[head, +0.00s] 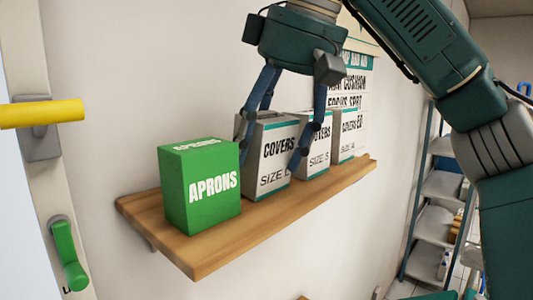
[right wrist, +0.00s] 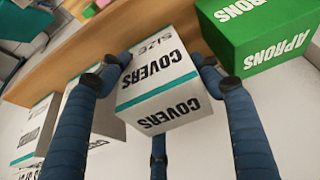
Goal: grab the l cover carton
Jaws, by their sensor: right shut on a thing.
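The size L covers carton (head: 268,160) is a white and grey box with a teal stripe, standing on a wooden shelf (head: 200,250). It also shows in the right wrist view (right wrist: 155,85). My right gripper (head: 272,140) reaches down from above, with its blue fingers on either side of the carton and closed against it. The right wrist view shows the finger ends (right wrist: 163,65) at the carton's two sides. The carton appears to be at shelf level; whether its base touches the wood is hard to tell. My left gripper is not in view.
A green aprons box (head: 200,185) stands just left of the carton. The size S covers carton (head: 318,148) and another covers carton (head: 349,135) stand close on its right. A wall poster (head: 348,90) hangs behind. A shelving rack (head: 440,190) stands at the right.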

